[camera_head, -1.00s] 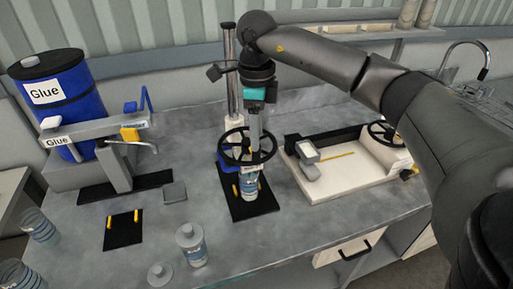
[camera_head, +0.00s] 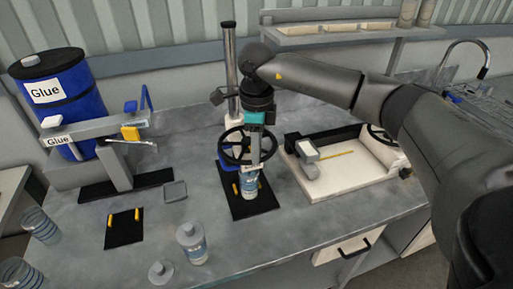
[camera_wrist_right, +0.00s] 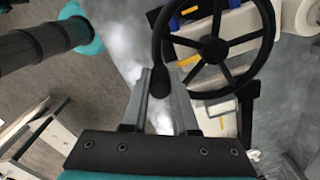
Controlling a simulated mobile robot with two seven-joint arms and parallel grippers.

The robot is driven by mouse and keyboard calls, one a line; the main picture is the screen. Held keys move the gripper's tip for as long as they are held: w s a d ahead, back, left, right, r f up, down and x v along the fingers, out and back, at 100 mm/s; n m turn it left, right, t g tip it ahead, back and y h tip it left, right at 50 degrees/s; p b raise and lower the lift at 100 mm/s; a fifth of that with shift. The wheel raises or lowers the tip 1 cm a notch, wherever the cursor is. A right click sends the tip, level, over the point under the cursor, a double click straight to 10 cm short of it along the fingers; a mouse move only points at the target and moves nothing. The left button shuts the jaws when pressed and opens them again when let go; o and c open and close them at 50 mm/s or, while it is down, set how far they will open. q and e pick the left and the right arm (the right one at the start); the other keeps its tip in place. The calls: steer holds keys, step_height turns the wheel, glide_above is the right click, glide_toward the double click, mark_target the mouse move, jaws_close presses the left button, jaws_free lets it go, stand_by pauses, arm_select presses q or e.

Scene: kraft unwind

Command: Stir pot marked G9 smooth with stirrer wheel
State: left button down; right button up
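The stirrer stands mid-bench, with a black spoked stirrer wheel (camera_head: 223,151) on a tall post (camera_head: 230,60). A small pot with a blue and white label (camera_head: 250,187) stands upright on the black base below the wheel; its mark is too small to read. My right gripper (camera_head: 255,158) points down at the near right part of the wheel. In the right wrist view its fingers (camera_wrist_right: 160,82) are on either side of the wheel's black handle knob, seemingly closed on it; the wheel (camera_wrist_right: 214,49) spreads to the right. My left gripper is not in view.
A blue glue drum (camera_head: 62,90) and dispenser (camera_head: 115,150) stand at left. A lidded jar (camera_head: 192,243) and a loose lid (camera_head: 160,271) are at the front. A white tray-like machine (camera_head: 375,165) is right of the stirrer, under my right arm.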

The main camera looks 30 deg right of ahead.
jaws_close()
stand_by(0.9)
